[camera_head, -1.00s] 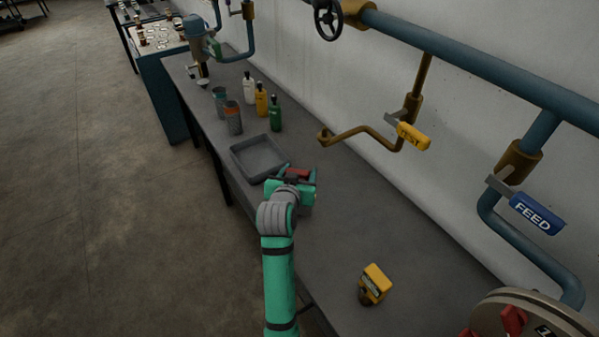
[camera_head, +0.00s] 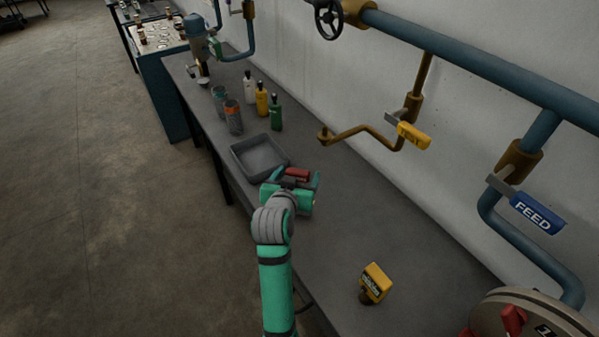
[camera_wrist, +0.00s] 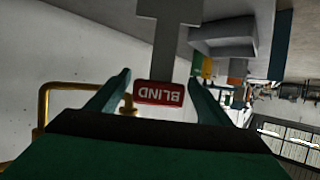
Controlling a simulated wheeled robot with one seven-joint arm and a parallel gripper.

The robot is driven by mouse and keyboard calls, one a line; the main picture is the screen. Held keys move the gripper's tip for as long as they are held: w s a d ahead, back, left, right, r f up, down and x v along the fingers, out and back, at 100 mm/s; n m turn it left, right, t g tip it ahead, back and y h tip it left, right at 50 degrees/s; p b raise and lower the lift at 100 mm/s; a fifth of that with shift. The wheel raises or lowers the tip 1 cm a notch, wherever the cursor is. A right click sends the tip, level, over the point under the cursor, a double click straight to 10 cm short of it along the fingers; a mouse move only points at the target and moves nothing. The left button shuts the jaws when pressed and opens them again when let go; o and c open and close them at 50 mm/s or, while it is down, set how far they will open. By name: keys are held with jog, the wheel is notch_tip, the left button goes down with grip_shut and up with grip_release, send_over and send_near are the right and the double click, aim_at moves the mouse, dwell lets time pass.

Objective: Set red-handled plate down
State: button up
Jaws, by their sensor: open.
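The plate's red handle (camera_head: 298,174), marked BLIND, is on the grey bench (camera_head: 345,235) just beyond the tray's right corner. In the wrist view the red handle (camera_wrist: 160,93) lies between my spread fingers, with gaps at both sides. The grey plate (camera_wrist: 168,18) stretches away beyond it; in the head view I cannot pick it out from the bench. My gripper (camera_head: 296,177) is open, low over the bench, with its fingers around the handle; it also shows in the wrist view (camera_wrist: 159,85).
A grey tray (camera_head: 234,163) sits just left of my gripper. A yellow device (camera_head: 375,283) sits at the near right. A bent brown pipe (camera_head: 362,130) juts over the bench from the wall.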

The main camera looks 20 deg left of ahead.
jog(key=v, duration=0.9)
jog(key=shift+n+t, duration=0.3)
jog(key=shift+n, duration=0.2)
jog(key=s+d+f, duration=0.4)
jog(key=f, duration=0.1)
jog(key=s+d+f, duration=0.4)
jog(key=s+f, duration=0.1)
jog(key=s+d+f, duration=0.4)
jog(key=s+f, duration=0.1)
jog(key=f, duration=0.1)
jog(key=shift+d+f, duration=0.1)
jog(key=s+d+m, duration=0.1)
jog(key=s+d, duration=0.2)
jog(key=s, duration=0.8)
jog(key=s+d+r+m+t+h, duration=0.1)
jog(key=s+d, duration=0.3)
jog(key=s, duration=0.7)
jog(key=shift+s+d+r+h, duration=0.15)
jog(key=shift+d+r+h, duration=0.05)
jog(key=shift+r+h, duration=0.1)
